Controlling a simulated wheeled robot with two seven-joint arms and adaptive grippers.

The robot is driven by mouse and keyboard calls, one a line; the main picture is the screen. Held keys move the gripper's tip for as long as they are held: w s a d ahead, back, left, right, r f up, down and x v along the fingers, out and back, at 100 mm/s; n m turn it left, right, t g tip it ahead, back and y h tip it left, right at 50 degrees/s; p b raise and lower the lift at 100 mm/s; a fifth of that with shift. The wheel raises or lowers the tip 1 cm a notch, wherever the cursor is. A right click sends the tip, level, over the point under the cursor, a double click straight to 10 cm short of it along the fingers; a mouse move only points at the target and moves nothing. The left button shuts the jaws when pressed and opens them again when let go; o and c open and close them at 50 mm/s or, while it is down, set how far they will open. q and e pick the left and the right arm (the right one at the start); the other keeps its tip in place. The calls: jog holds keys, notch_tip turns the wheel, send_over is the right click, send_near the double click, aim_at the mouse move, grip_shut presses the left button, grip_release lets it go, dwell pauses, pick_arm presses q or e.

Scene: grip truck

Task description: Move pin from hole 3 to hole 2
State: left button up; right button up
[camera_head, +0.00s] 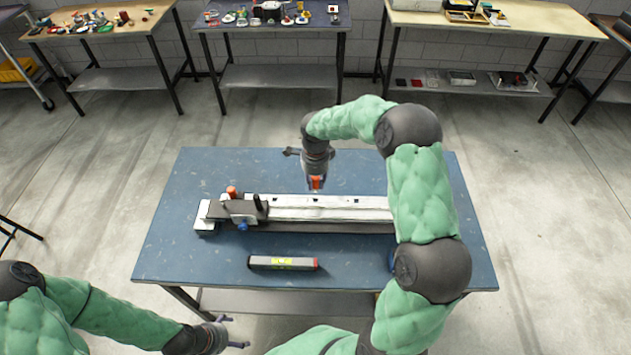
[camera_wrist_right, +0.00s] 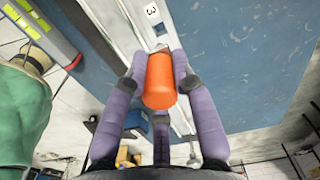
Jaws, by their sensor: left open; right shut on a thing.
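An orange pin (camera_head: 316,183) is held in my right gripper (camera_head: 316,180), over the white rail of the grip truck (camera_head: 350,208). In the right wrist view the purple fingers (camera_wrist_right: 160,75) close around the orange pin (camera_wrist_right: 159,82). A label "3" (camera_wrist_right: 151,11) shows on the rail just beyond the pin. The pin's lower end is hidden, so I cannot tell whether it is clear of a hole. Several small dark holes or marks lie along the rail. My left gripper (camera_head: 228,333) is open and empty, below the table's front left.
A dark carriage (camera_head: 235,210) with an orange knob (camera_head: 232,192) and a black handle sits at the rail's left end. A grey bar with a yellow label (camera_head: 283,263) lies in front on the blue table (camera_head: 180,255). Cluttered workbenches stand along the back wall.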

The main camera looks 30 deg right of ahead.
jog(key=shift+r+p, duration=1.9)
jog(key=shift+r, duration=1.9)
pick_arm(q)
notch_tip(320, 180, up, 4)
jog(key=shift+f, duration=0.1)
pick_arm(e)
jog(key=shift+f, duration=0.1)
